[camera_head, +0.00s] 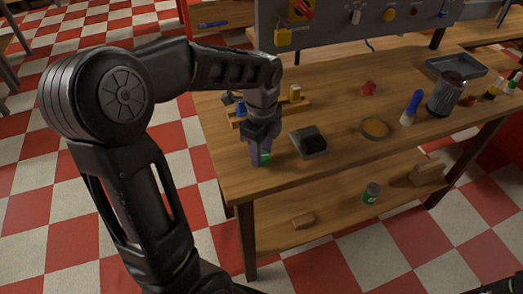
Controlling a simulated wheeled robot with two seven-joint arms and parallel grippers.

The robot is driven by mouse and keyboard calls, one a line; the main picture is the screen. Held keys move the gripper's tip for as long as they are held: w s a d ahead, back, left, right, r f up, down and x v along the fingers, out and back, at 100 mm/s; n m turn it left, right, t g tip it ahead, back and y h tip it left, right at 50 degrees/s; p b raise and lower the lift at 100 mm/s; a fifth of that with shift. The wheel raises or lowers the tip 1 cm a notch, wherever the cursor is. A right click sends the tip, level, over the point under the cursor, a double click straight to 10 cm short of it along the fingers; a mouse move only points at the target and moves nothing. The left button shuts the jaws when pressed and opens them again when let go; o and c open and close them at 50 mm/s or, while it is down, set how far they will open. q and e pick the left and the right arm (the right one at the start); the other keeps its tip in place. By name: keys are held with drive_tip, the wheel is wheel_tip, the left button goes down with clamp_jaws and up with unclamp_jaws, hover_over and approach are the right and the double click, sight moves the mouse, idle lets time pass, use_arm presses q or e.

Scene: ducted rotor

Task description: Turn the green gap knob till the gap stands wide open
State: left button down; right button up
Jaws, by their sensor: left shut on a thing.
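The green gap knob (266,158) shows as a small green patch at the front left of the wooden table. My left gripper (260,160) points down over it and is shut on it, hiding most of it. The gap itself cannot be made out from here, so I cannot tell how wide it stands. My right gripper is not in view; only a dark bit of what looks like my right arm shows at the bottom right corner.
Beside the gripper lies a dark square box (308,141). Behind it is a wooden rack (295,97) with small parts. A round brown dish (375,128), a blue-handled tool (411,108) and a dark jar (446,94) stand to the right. A grey panel (350,22) rises behind.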

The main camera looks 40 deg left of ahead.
use_arm(q)
drive_tip(key=c, duration=0.9)
unclamp_jaws()
drive_tip(key=shift+o, duration=0.2)
drive_tip(key=shift+r, duration=0.1)
wheel_tip(320, 180, up, 8)
drive_tip(key=shift+f, duration=0.15)
